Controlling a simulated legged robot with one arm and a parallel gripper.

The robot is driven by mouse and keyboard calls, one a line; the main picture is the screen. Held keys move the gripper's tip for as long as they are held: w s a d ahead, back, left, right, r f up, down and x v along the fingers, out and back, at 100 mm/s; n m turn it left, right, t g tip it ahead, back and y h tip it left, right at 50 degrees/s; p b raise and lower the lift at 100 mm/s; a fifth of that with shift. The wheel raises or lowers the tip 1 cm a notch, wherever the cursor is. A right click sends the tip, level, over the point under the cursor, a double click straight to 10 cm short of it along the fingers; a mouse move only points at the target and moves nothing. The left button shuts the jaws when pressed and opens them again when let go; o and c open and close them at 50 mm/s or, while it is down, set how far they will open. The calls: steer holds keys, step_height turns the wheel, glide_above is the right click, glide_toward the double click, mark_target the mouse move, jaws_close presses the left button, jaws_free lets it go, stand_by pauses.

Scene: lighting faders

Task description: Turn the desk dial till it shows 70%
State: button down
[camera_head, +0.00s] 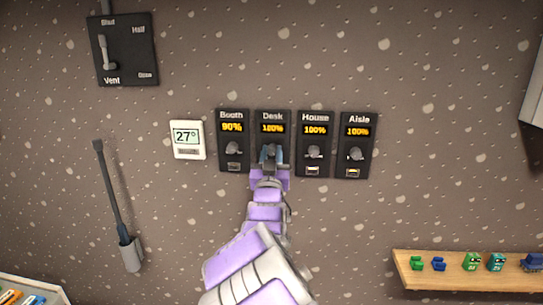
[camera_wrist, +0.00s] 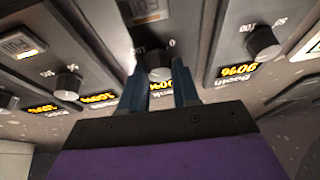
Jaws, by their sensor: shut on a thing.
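The Desk dial (camera_wrist: 158,66) is a grey knob on a black wall panel labelled Desk (camera_head: 272,117). The Desk display (camera_head: 272,129) reads 100% in the head view. My gripper (camera_head: 271,158) is at this dial, and its fingers cover most of the knob there. In the wrist view, which is upside down, my gripper (camera_wrist: 160,80) has one blue-grey finger on each side of the knob, shut on it. The fingers partly hide the Desk display in that view, so its full reading is not clear there.
Matching panels stand close by: Booth (camera_head: 232,128) at 90% on the left, House (camera_head: 315,130) and Aisle (camera_head: 357,132) at 100% on the right. A thermostat (camera_head: 187,140) reads 27°. A lever panel (camera_head: 123,50) is upper left; a shelf (camera_head: 460,282) with small figures is lower right.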

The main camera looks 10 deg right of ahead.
steer(key=shift+f+n, duration=0.1)
steer(key=shift+n, duration=0.3)
steer(key=n+y+p, duration=0.1)
steer(key=n+y, duration=0.2)
steer(key=n, duration=0.2)
steer(key=shift+d+p, duration=0.15)
steer(key=shift+p, duration=0.2)
steer(key=n+y+p, duration=0.1)
steer(key=n, duration=0.2)
steer(key=n+g+y+p, duration=0.1)
steer(key=n, duration=0.2)
steer(key=shift+r+y, duration=0.2)
steer(key=shift+y, duration=0.2)
steer(key=n+p, duration=0.1)
steer(key=n, duration=0.1)
steer(key=n+g+y+p, duration=0.1)
steer(key=n+p, duration=0.1)
steer(key=n, duration=0.1)
steer(key=shift+r+g, duration=0.1)
steer(key=shift+g, duration=0.2)
steer(key=shift+n+g+y+p, duration=0.3)
steer(key=shift+n+g+p, duration=0.2)
steer(key=shift+n+p, duration=0.7)
steer(key=shift+f+n, duration=0.25)
steer(key=shift+n, duration=0.15)
steer(key=c, duration=1.2)
jaws_free()
steer(key=o, duration=0.4)
steer(key=shift+a+r, duration=0.1)
steer(key=shift+a, duration=0.1)
